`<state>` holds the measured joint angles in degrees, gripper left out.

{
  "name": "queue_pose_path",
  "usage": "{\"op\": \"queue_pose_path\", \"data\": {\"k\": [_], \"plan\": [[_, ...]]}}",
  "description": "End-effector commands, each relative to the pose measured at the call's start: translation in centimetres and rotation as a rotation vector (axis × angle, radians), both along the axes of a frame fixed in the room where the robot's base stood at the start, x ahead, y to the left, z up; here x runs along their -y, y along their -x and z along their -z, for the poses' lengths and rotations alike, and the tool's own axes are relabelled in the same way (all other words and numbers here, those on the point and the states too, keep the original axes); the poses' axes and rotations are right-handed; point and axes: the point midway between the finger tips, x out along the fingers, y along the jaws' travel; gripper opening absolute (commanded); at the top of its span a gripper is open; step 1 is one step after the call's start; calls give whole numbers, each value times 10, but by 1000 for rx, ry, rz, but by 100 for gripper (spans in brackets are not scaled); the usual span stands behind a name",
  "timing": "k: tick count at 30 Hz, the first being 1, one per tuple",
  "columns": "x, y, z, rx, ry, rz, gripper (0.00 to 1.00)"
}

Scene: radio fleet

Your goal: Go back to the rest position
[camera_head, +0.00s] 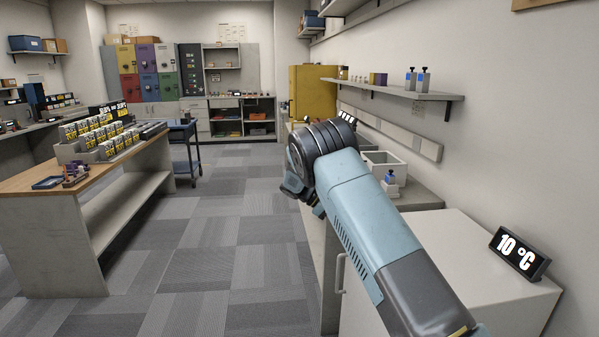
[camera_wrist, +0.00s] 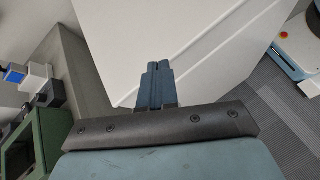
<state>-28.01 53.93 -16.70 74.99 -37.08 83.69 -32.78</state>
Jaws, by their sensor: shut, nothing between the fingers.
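My gripper (camera_wrist: 157,82) shows in the wrist view with its two blue-grey fingers together, shut and empty. It is in front of the white cabinet (camera_wrist: 185,40), whose top and side fill the middle of that view. In the head view my blue-grey arm reaches forward from the lower right, and its dark wrist joint hides what is behind it. The gripper's fingers cannot be made out in the head view.
A white cabinet (camera_head: 470,245) with a 10 °C display (camera_head: 519,253) stands at right. A wall shelf (camera_head: 395,88) runs above the counter. A wooden-topped table (camera_head: 30,183) with radios stands left, a blue cart (camera_head: 182,150) behind it. The grey floor (camera_head: 220,220) between is clear.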

Motion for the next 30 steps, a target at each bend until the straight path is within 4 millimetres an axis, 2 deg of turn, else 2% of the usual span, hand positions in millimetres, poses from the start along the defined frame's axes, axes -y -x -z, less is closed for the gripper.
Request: {"op": "queue_pose_path", "data": {"k": [1,3,12,20,30], "plan": [[7,6,-17,24,-32,22,0],[15,14,-34,54,-74,49,0],[46,60,-105,187,-241,166,0],[67,109,-158,306,-380,262,0],[86,184,-215,467,-548,383,0]]}}
